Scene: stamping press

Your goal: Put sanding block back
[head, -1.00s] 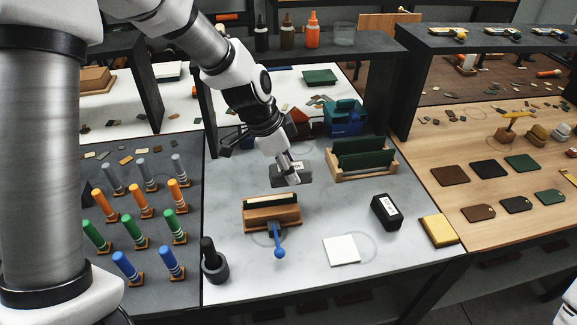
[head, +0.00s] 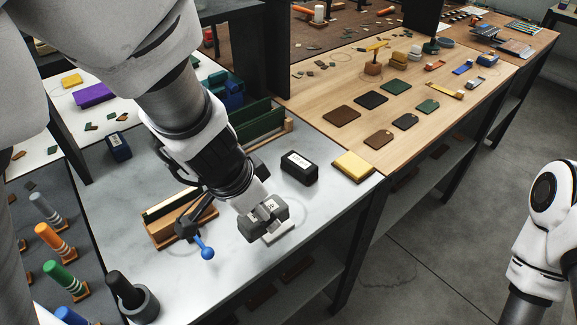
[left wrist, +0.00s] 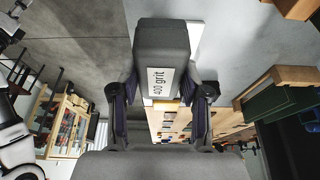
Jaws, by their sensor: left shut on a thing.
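My left gripper (head: 256,200) is shut on a dark grey sanding block (head: 272,222) with a white label. The left wrist view shows the block (left wrist: 163,45) between both fingers (left wrist: 160,98), its label reading "400 grit". In the head view the block appears over a white square pad (head: 280,236), which it partly hides. I cannot tell whether block and pad touch. A black block with a white label (head: 300,167) sits behind it to the right. My right arm shows at the right edge, but its gripper is out of view.
A wooden clamp with a blue ball lever (head: 207,252) stands left of the held block. A yellow block (head: 353,166) lies at the right table corner. A dark cylinder in a round holder (head: 130,297) stands front left. Green boards in a wooden rack (head: 262,122) stand behind.

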